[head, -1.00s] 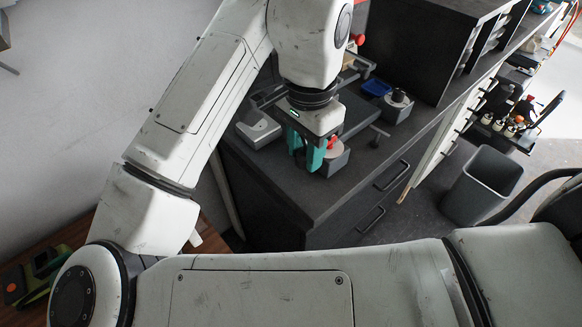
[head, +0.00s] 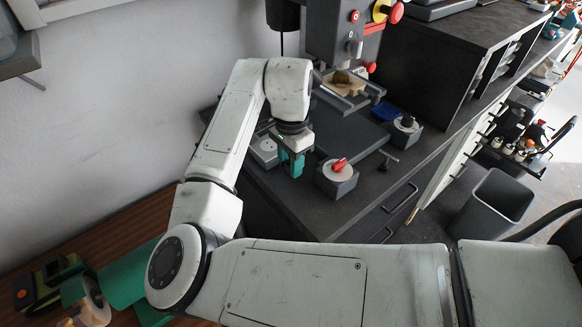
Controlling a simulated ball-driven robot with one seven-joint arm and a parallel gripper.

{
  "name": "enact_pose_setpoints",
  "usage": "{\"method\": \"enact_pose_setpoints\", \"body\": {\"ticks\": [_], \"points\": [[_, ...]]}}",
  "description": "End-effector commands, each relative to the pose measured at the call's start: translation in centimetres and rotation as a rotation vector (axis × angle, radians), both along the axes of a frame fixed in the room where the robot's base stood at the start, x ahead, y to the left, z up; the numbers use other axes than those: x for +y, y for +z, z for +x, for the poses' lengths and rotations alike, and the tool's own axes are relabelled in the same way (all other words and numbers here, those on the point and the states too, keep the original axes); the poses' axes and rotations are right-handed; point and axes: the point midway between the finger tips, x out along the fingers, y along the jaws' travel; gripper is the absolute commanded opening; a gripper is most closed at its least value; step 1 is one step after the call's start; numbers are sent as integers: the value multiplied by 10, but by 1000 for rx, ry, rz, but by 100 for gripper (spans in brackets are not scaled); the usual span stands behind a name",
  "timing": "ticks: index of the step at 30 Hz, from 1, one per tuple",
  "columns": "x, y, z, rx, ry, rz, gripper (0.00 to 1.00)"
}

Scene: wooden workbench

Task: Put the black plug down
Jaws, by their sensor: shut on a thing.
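My gripper (head: 291,168), with green fingers, points down over the dark bench top (head: 300,205). It is shut, and its fingers and arm hide nearly all of what it holds; I take this to be the black plug, which I cannot make out. A grey block with a light socket face (head: 264,151) sits just left of the fingers, partly covered by my arm. I cannot tell how high the fingertips are above the bench.
A grey box with a red rotary switch (head: 338,178) stands right of my gripper. A box with a black knob (head: 406,131), a blue tray (head: 385,111) and a drill press (head: 340,40) are farther back. The front bench strip is clear.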

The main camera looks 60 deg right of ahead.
Motion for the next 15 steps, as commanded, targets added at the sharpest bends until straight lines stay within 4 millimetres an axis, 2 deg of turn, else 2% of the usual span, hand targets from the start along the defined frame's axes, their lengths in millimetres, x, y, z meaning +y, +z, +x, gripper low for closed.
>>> {"method": "enact_pose_setpoints", "body": {"ticks": [5, 15], "points": [[1, -24, -1, 3, 1, 0, 0], [0, -28, -1, 2, 0, 0, 0]]}}
